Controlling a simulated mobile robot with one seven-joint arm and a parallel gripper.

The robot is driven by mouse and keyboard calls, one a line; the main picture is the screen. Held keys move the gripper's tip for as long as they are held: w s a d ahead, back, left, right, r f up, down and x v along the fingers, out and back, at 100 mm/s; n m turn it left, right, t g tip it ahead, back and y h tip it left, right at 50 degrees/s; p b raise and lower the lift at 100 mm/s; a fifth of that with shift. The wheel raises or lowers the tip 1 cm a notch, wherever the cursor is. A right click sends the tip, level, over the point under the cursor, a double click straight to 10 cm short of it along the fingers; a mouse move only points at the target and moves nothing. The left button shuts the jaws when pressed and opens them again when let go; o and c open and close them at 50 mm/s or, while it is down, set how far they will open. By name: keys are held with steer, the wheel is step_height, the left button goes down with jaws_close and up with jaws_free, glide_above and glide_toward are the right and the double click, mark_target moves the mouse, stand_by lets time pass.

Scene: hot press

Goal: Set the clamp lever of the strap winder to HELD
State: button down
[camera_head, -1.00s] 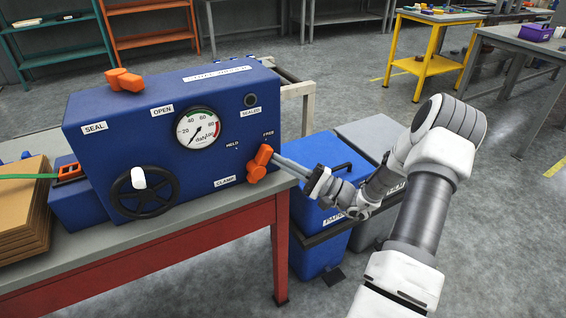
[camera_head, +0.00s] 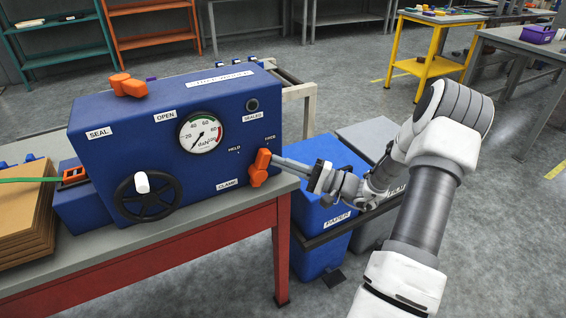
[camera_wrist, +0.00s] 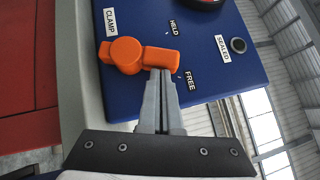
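The strap winder (camera_head: 110,150) is a blue box on a bench. Its orange clamp lever (camera_head: 260,167) is at the lower right of the front face, above the CLAMP label. The lever's handle points up, close to the FREE mark; HELD is to its left. In the wrist view, the lever (camera_wrist: 125,55) points right, between HELD and FREE and nearer FREE. My gripper (camera_wrist: 161,72) has its fingers together, with nothing seen between them. Its tips are against the FREE side of the handle; exact contact is hard to tell. My gripper also shows in the head view (camera_head: 274,160).
The winder also carries a black handwheel (camera_head: 146,197), a gauge (camera_head: 201,133) and an orange knob on top (camera_head: 128,85). Cardboard (camera_head: 25,225) lies on the bench at left. A blue bin (camera_head: 325,205) stands on the floor below my arm.

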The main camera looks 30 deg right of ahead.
steer(key=shift+a+r+n+g+h, duration=0.3)
steer(key=shift+r+n+g, duration=0.3)
steer(key=shift+n, duration=0.1)
steer(key=shift+a+r+n+g+h, duration=0.4)
steer(key=shift+a+n+g+h, duration=0.2)
steer(key=shift+n, duration=0.4)
steer(key=a+n+h+b, duration=0.1)
steer(key=a+r+n+g+h+b, duration=0.1)
steer(key=n+h+b, duration=0.1)
steer(key=shift+a+g+h, duration=0.2)
steer(key=shift+g+h, duration=0.1)
steer(key=shift+a, duration=0.1)
steer(key=shift+r, duration=0.1)
